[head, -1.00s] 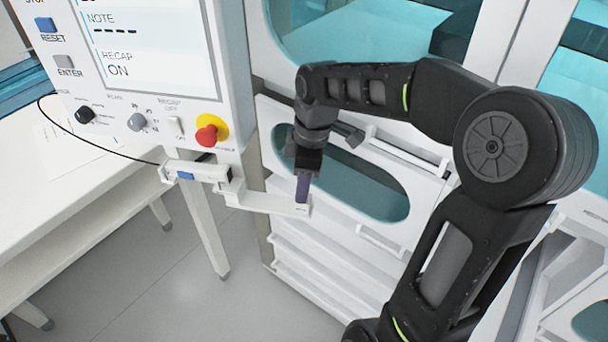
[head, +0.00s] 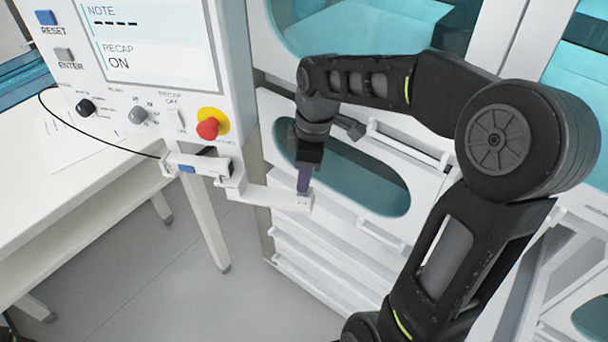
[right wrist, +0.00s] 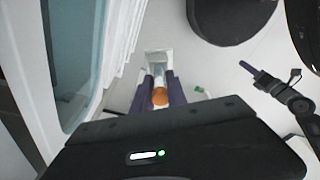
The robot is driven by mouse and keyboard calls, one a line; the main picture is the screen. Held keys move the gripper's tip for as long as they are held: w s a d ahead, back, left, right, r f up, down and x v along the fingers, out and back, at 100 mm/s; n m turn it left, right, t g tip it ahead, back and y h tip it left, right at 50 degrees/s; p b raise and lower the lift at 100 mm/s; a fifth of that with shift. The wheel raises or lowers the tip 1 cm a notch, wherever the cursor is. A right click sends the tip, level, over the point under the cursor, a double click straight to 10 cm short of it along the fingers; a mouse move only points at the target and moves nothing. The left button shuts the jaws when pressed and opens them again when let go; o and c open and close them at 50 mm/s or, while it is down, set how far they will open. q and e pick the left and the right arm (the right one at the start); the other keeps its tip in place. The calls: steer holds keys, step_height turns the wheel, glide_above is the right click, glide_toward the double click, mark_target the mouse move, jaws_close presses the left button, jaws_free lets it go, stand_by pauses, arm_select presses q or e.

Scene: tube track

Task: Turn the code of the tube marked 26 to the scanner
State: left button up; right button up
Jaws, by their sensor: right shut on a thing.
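My right gripper (head: 304,181) points down with purple fingers at the free end of the white bracket arm (head: 270,199). In the right wrist view its fingers (right wrist: 161,90) are shut on a tube with an orange cap (right wrist: 160,97). The tube's body, code and number are hidden. The white bracket end (right wrist: 158,62) shows just beyond the fingers. The scanner appears to be the white box with a blue patch (head: 186,169) below the control panel. A dark arm with a purple finger, apparently my left gripper (right wrist: 247,67), shows at the right wrist view's right; its opening is unclear.
The control panel (head: 150,100) has a screen reading RECAP ON, knobs and a red emergency button (head: 208,128). A white table (head: 90,190) stands at left. A white cabinet with a teal window (head: 370,185) is close behind my right gripper. Open floor lies below the bracket.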

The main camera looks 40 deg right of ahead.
jaws_close()
steer(key=shift+r, duration=0.3)
stand_by(0.3)
steer(key=shift+f+m, duration=0.1)
steer(key=shift+m, duration=1.3)
steer(key=shift+m+b, duration=0.45)
steer(key=shift+m, duration=0.95)
steer(key=shift+t, duration=0.3)
